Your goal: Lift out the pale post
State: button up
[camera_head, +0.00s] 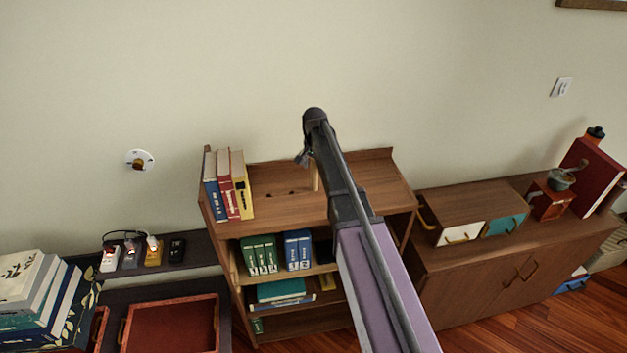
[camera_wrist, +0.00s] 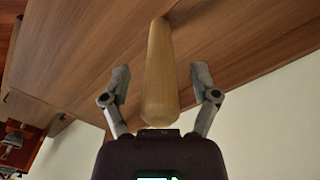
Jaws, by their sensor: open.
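The pale post (camera_wrist: 160,70) is a light wooden peg with a rounded end, seen in the wrist view between the two fingers of my gripper (camera_wrist: 161,84). The fingers are open, with a gap on each side of the post. The post stands out from the brown wooden top of the bookshelf (camera_wrist: 85,45). In the head view a slim part of the post (camera_head: 314,176) shows beside my arm, upright on the bookshelf top (camera_head: 280,208). My gripper (camera_head: 304,156) is seen small there, and the arm hides part of the scene.
Several upright books (camera_head: 228,184) stand at the left end of the bookshelf top. Dark holes (camera_head: 268,194) show in the board left of the post. A low cabinet (camera_head: 480,278) with a drawer box (camera_head: 470,208) stands at the right. The wall is close behind.

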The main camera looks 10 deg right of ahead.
jog(key=shift+f, duration=0.45)
dwell(0.3)
grip_shut()
